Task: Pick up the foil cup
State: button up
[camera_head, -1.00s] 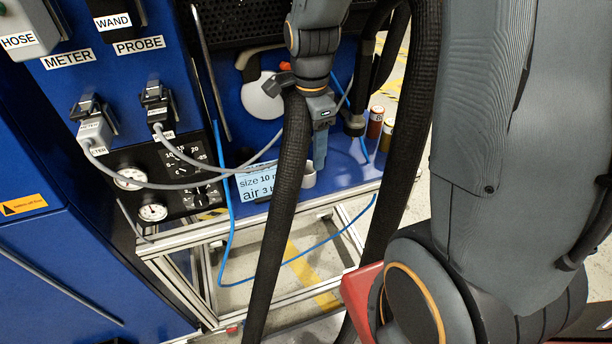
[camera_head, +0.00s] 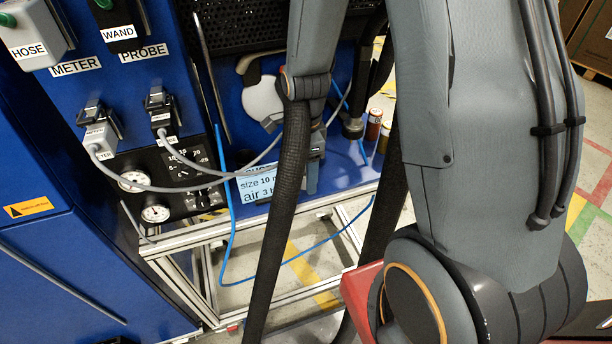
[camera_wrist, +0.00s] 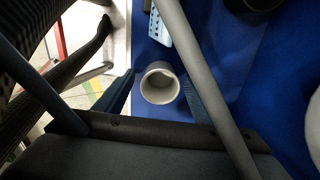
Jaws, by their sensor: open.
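The foil cup, a pale grey round cup (camera_wrist: 160,84) with its open mouth toward the camera, stands on the blue surface in the wrist view. My gripper (camera_wrist: 163,98) is open, with one finger to the left of the cup and the other to its right. The cup appears between the fingers; I cannot tell whether either touches it. In the head view my gripper (camera_head: 313,178) is low over the blue bench, and the cup is hidden behind it and the black hose.
A blue sign (camera_head: 256,184) stands left of my gripper. Thin grey cables and a blue hose (camera_head: 229,225) loop nearby. A grey tube (camera_wrist: 200,75) crosses the wrist view right of the cup. Small cans (camera_head: 374,124) stand at the bench's right.

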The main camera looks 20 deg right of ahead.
jog(key=shift+f, duration=0.1)
jog(key=c, duration=1.1)
